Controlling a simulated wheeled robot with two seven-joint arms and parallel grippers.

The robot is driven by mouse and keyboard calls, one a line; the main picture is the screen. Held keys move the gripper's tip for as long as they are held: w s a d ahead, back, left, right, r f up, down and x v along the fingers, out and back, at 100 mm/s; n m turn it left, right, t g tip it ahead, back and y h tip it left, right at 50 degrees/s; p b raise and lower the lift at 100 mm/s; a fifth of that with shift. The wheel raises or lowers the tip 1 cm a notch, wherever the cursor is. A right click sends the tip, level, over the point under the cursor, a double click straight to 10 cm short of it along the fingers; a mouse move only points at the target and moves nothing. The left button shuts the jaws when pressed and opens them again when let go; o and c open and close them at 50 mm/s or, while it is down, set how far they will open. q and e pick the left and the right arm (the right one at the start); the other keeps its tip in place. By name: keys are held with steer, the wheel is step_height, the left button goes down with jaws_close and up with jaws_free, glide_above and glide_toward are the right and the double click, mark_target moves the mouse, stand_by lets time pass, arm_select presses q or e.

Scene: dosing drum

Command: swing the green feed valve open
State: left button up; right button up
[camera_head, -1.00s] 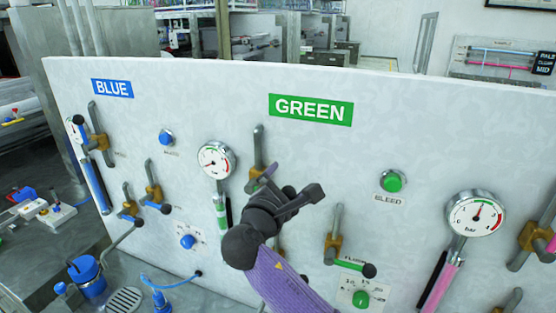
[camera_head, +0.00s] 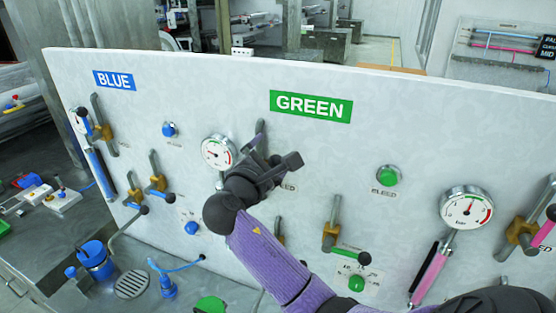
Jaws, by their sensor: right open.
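The green section of the panel is marked by a green GREEN sign (camera_head: 311,106). Below it stands the feed valve's grey pipe (camera_head: 261,130); its brass body and handle are hidden behind my right gripper, and a partly covered label ending in "EED" shows beside it. My right gripper (camera_head: 283,163) is open, in front of this valve, its dark fingers overlapping the pipe in the picture. I cannot tell whether it touches the handle. Its purple arm comes up from the lower right. My left gripper is not in view.
A round gauge (camera_head: 218,152) is close left of the gripper. To the right are the flush valve (camera_head: 331,237) with a green lever, a green bleed button (camera_head: 389,175) and a second gauge (camera_head: 466,207). Blue valves (camera_head: 104,131) stand at the left.

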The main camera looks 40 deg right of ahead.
steer(key=shift+w+a+r, duration=0.3)
steer(key=shift+w+r, duration=0.15)
steer(key=shift+w, duration=0.05)
steer(key=shift+w+a+r, duration=0.2)
steer(key=shift+w+a, duration=0.05)
steer(key=shift+w, duration=0.25)
steer(key=shift+w+a+r, duration=0.15)
steer(key=shift+w+a, duration=0.1)
steer(key=shift+w, duration=0.25)
steer(key=shift+w+a+b, duration=0.35)
steer(key=shift+w, duration=0.3)
steer(key=shift+w+a+r, duration=0.1)
steer(key=shift+w+a, duration=0.05)
steer(key=shift+w, duration=0.15)
steer(key=shift+s+f, duration=0.3)
steer(key=shift+f, duration=0.25)
